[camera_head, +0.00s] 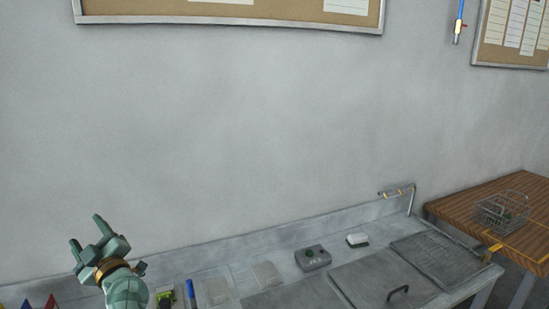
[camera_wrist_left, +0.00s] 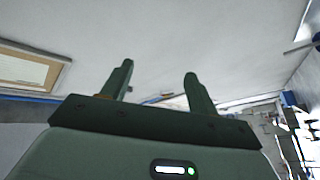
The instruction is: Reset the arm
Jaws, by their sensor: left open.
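My left gripper (camera_head: 87,233) is raised at the lower left of the head view, in front of the bare wall and above the left part of the grey bench (camera_head: 235,255). Its two fingers stand apart with nothing between them. In the left wrist view the gripper (camera_wrist_left: 158,85) shows both green fingers spread and empty, with the wall and ceiling beyond. My right gripper is in neither view.
A grey box with a dark knob (camera_head: 313,258) and a white block (camera_head: 357,240) stand on the bench. A lid with a black handle (camera_head: 398,294) lies to their front. A wire basket (camera_head: 502,212) stands on a wooden table (camera_head: 465,208) at right.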

